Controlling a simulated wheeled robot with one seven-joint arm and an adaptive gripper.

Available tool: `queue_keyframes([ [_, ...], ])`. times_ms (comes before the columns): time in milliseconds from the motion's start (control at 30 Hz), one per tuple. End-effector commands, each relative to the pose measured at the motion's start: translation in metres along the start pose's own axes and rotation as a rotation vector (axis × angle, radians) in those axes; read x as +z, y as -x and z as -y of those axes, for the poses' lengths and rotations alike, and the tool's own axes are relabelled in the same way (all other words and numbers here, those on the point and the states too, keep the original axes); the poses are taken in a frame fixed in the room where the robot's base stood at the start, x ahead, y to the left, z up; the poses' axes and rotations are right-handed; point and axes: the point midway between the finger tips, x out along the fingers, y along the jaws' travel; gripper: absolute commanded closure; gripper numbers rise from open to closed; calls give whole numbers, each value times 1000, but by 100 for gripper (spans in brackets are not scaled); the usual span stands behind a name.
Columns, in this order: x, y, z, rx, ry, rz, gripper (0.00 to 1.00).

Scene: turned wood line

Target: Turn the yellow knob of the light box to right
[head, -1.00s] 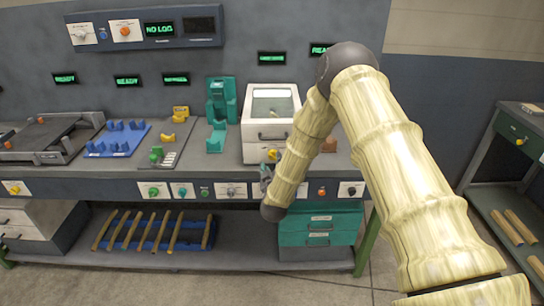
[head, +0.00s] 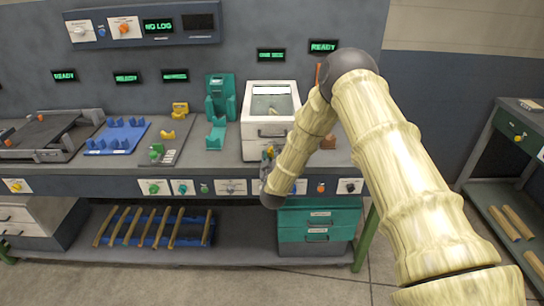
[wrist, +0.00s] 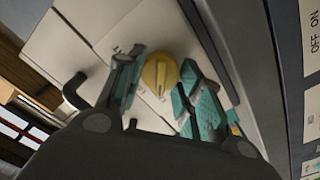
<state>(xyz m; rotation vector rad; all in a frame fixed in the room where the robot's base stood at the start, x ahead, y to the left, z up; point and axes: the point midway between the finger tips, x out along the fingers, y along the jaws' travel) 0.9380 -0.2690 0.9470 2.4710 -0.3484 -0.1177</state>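The light box (head: 248,132) is a white box with a glazed top on the bench. In the wrist view, its yellow knob (wrist: 158,77) is round with a raised ridge that runs roughly up and down the picture. The white panel (wrist: 95,22) around it bears small marks too blurred to read. My gripper (wrist: 163,88) is open, with one teal-padded finger on each side of the knob. Whether either pad touches the knob I cannot tell. In the head view, my gripper (head: 267,168) is at the box's lower front, and my arm hides part of it.
A teal stand (head: 220,100) and a grey plate with a green knob (head: 157,152) are left of the box. Switches line the bench's front edge (head: 110,188). Teal drawers (head: 318,235) are below. A side bench (head: 500,150) stands at right, with open floor between.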

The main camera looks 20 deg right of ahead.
Motion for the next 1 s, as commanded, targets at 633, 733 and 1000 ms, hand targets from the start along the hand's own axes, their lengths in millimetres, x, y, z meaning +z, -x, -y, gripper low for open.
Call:
queue_keyframes([
  [633, 2, 0, 1, 0, -124, 0, 88],
  [733, 3, 0, 2, 0, -172, 0, 88],
  [1000, 3, 0, 1, 0, -308, 0, 88],
])
